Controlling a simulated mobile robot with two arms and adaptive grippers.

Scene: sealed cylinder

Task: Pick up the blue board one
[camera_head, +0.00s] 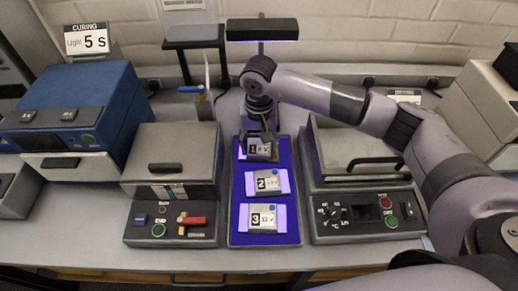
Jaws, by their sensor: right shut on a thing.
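Board one (258,152), a small grey-white plate marked "1", lies at the far end of the blue mat (238,236). My right gripper (265,134) reaches in from the right, points down and is shut on board one at its top edge. The gripper covers part of the board, so whether it is lifted off the mat cannot be told. Board two (267,183) and board three (263,217) lie in a column nearer the front of the mat. My left gripper is not in view.
A grey machine with a red lever (170,185) stands left of the mat. Another with a handle and dial (365,185) stands right of it. A blue curing box (75,110) is at far left. A dark lamp stand (262,30) rises behind the mat.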

